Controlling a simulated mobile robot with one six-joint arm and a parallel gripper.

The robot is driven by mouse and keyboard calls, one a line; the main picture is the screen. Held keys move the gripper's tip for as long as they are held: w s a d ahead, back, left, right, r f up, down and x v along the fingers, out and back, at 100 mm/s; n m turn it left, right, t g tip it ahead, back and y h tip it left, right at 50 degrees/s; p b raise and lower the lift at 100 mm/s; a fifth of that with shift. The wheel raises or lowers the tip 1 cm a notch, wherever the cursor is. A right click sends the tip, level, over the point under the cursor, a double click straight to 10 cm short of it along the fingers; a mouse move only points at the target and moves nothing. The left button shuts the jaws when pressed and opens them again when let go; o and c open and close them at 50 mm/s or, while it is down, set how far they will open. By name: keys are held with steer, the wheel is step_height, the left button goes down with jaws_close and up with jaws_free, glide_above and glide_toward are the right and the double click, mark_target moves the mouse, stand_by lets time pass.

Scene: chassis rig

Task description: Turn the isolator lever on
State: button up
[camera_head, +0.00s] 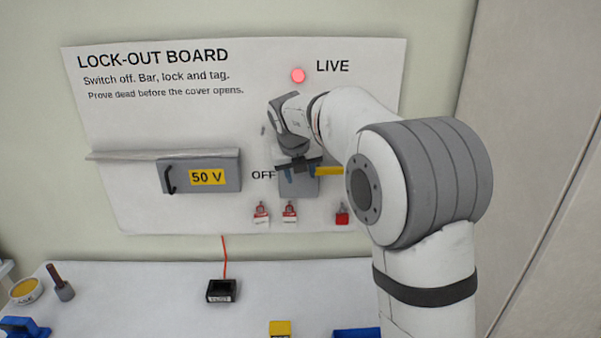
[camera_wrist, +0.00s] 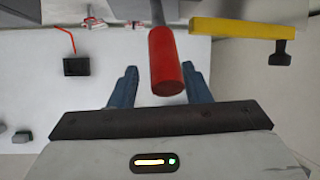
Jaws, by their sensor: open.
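The isolator lever has a red handle (camera_wrist: 165,62) on a grey shaft (camera_wrist: 157,13) and shows in the wrist view. My gripper (camera_wrist: 160,86) is open, its two blue fingers on either side of the handle's end in the picture; I cannot tell whether they touch it. In the head view my gripper (camera_head: 299,173) is in front of the grey isolator box (camera_head: 302,188), right of the word OFF. It and my arm hide the lever there. A yellow bar (camera_head: 329,171) sticks out to the right of the box, and shows in the wrist view (camera_wrist: 237,27) with a black knob.
A red lamp (camera_head: 298,75) glows beside LIVE on the lock-out board (camera_head: 150,120). A grey 50 V cover (camera_head: 225,173) with a black handle is at left. Tagged padlocks (camera_head: 261,213) and a red padlock (camera_head: 342,216) hang below. A black meter (camera_head: 221,290) lies on the bench.

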steer(key=b+v, duration=0.1)
steer(key=v, duration=0.7)
steer(key=shift+f, duration=0.15)
